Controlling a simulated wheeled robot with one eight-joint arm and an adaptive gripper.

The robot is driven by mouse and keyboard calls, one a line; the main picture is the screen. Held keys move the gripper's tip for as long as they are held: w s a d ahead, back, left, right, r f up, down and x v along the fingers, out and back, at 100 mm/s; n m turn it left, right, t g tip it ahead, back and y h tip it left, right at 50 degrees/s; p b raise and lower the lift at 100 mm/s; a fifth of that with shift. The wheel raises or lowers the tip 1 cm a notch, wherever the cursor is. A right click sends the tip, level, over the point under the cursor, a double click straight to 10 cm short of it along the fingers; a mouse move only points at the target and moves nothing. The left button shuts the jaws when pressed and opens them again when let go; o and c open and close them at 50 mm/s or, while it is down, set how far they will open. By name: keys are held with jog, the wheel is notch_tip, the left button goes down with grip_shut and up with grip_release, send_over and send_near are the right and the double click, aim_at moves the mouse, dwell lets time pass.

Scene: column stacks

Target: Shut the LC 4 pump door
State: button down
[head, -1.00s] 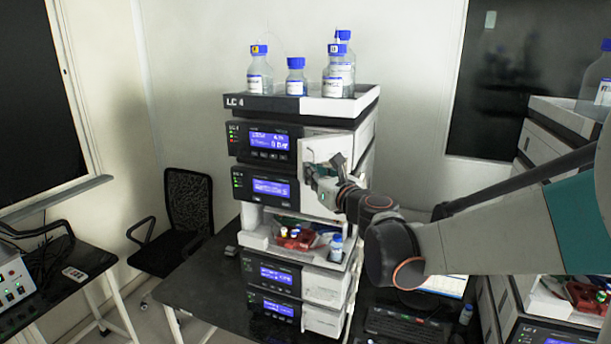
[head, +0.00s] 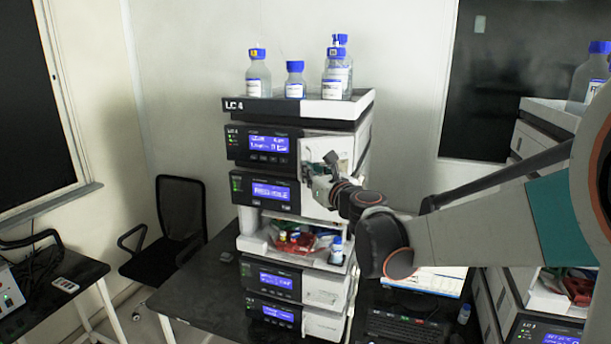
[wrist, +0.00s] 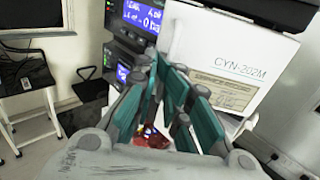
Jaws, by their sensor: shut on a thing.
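The LC 4 stack (head: 232,104) stands on the black bench, with its name on the top tray. Its white pump door (head: 322,144) is at the right of the two upper display modules. My gripper (head: 324,178) is at this door and hides part of its lower half. In the wrist view the door (wrist: 218,48) bears the print CYN-202M and a label. My gripper's teal and grey fingers (wrist: 172,78) are shut on the door near its left edge. The exact contact is hidden by the fingers. I cannot tell how far the door stands from its frame.
Blue-capped bottles (head: 295,80) stand on the stack's top tray. An open shelf (head: 290,255) below holds small vials and red pieces. A second stack (head: 545,118) stands at the right, behind my arm. A keyboard (head: 405,328) lies on the bench. A black chair (head: 182,215) is at the left.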

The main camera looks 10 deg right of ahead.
jog(key=shift+w+a+b, duration=0.3)
jog(key=shift+w+b, duration=0.1)
jog(key=shift+w, duration=0.35)
jog(key=shift+w+a+b, duration=0.3)
jog(key=shift+w+b, duration=0.05)
jog(key=shift+w, duration=0.35)
dwell(1.4)
